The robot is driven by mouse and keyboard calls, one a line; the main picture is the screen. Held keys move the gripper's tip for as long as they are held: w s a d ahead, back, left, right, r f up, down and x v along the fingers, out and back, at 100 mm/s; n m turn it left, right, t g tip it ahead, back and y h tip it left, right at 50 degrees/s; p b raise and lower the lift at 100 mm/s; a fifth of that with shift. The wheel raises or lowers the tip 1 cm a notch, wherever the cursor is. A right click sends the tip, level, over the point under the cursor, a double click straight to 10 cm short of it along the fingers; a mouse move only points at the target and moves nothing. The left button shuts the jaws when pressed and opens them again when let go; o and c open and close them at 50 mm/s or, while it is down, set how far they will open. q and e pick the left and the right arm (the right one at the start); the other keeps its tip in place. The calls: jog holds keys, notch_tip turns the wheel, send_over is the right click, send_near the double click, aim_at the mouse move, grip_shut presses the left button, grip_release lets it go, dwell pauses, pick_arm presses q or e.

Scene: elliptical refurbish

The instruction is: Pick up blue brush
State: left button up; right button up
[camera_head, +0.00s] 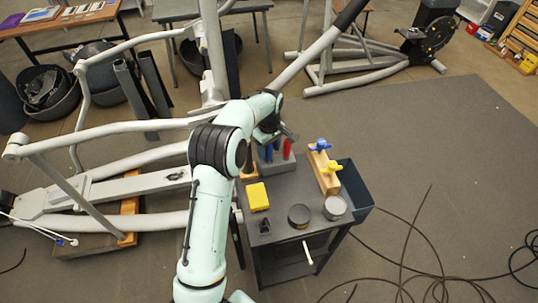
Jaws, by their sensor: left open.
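My left arm rises from the bottom, and its gripper (288,136) is over the far edge of the small dark cart (283,205). The jaws are open, and the fingers are small and partly hidden by the wrist. Just below the gripper, a grey holder (276,166) stands on the cart with upright tools in it. One tool is blue (268,152), perhaps the blue brush, and one is red (287,148). The arm and gripper cover part of the holder. I cannot tell whether the gripper touches any tool. My right gripper is not in view.
The cart also carries a yellow block (258,196), a dark round tin (299,215), a grey tin (335,207) and a wooden block (324,172) with blue and yellow knobs. A dark bin (356,188) hangs at its right. An elliptical frame (110,190) stands left; cables lie right.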

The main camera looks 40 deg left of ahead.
pick_arm(q)
notch_tip(320, 180, down, 2)
jog(key=shift+c, duration=0.3)
grip_shut()
